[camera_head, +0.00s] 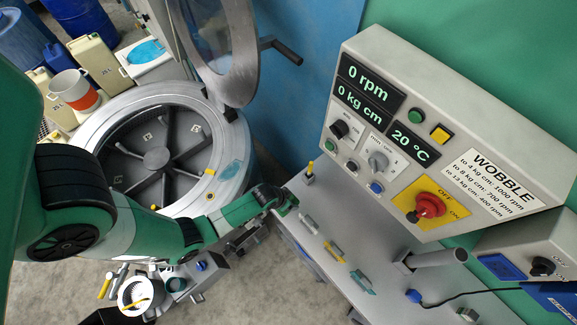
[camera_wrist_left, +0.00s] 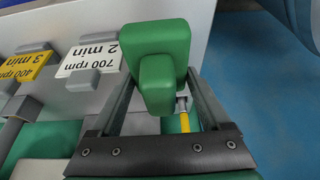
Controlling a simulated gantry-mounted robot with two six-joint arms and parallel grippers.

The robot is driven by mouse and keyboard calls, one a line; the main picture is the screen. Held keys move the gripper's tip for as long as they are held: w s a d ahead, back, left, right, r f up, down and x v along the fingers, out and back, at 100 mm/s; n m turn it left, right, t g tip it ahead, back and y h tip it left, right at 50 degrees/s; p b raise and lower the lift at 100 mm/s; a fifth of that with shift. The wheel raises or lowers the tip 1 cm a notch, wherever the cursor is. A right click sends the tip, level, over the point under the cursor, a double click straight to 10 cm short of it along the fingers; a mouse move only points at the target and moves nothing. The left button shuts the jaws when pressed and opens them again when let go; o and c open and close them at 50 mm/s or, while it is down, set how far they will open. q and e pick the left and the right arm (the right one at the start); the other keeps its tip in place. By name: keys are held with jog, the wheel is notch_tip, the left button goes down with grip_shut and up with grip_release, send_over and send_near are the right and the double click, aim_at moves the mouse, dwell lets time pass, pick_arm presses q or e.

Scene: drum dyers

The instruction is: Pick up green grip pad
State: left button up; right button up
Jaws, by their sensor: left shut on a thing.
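The green grip pad (camera_wrist_left: 165,85) is a blocky green piece with rounded edges. In the left wrist view it sits between the two dark fingers of my left gripper (camera_wrist_left: 160,95), which is shut on it. I cannot make out the pad there. Whether the pad touches the surface below is unclear. My right gripper is not in view.
Beside the pad stand a white "700 rpm 2 min" sign (camera_wrist_left: 92,58) and a yellow "400 rpm 3 min" sign (camera_wrist_left: 25,66). The control panel (camera_head: 440,140) rises behind the console. The drum (camera_head: 155,160) with its raised lid (camera_head: 220,45) stands left.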

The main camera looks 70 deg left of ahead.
pick_arm(q)
jog(key=s+d+r+p, duration=0.3)
jog(key=d+r, duration=0.1)
jog(key=d, duration=0.4)
jog(key=shift+d+r, duration=0.2)
jog(key=shift+d, duration=0.2)
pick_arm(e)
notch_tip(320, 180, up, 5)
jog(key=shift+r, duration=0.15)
